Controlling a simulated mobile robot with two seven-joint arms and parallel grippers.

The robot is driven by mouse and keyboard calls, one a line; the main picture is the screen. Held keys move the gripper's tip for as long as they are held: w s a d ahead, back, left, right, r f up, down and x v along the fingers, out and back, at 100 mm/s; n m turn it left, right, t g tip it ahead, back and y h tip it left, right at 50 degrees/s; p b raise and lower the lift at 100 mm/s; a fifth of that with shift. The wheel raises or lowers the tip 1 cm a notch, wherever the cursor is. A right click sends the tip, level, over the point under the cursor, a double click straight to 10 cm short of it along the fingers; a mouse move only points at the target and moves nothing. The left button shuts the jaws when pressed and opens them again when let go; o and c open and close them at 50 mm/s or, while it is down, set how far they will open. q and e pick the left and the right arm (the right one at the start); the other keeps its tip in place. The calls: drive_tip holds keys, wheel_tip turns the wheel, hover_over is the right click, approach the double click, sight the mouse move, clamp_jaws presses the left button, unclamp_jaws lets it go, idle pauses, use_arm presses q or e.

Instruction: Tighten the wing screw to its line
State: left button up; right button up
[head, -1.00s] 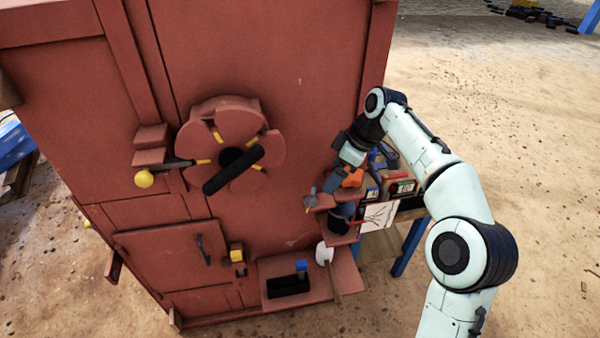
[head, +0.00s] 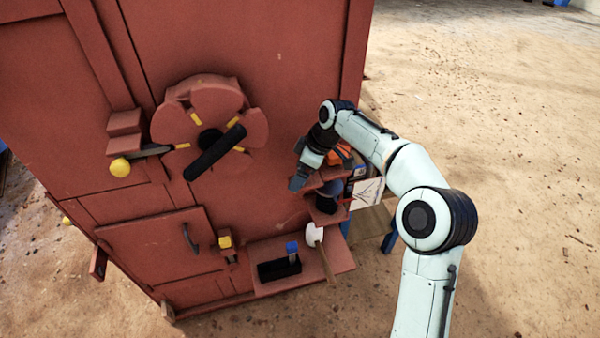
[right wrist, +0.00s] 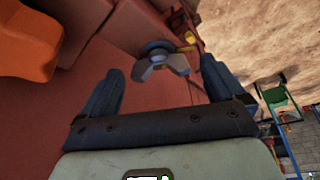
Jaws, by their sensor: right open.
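The wing screw (right wrist: 162,58) is a grey screw with flat wings, on a red bracket (right wrist: 130,25) of the machine. In the right wrist view it lies between and slightly beyond the fingertips of my right gripper (right wrist: 161,68). The gripper is open, with a finger on either side and no clear contact. In the head view my right gripper (head: 297,182) is at the red ledge on the machine's right side and hides the screw. I cannot make out the line. My left gripper is not in view.
The red machine carries a round hub with a black bar handle (head: 214,152) and a yellow-knobbed lever (head: 121,167). An orange object (right wrist: 25,42) is close to the gripper. A lower shelf (head: 338,258) holds a black tray (head: 278,270). Sandy ground lies open at right.

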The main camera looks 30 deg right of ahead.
drive_tip(key=shift+w+a+f, duration=0.15)
drive_tip(key=shift+f, duration=0.2)
drive_tip(key=c, duration=1.1)
drive_tip(key=shift+o, duration=0.3)
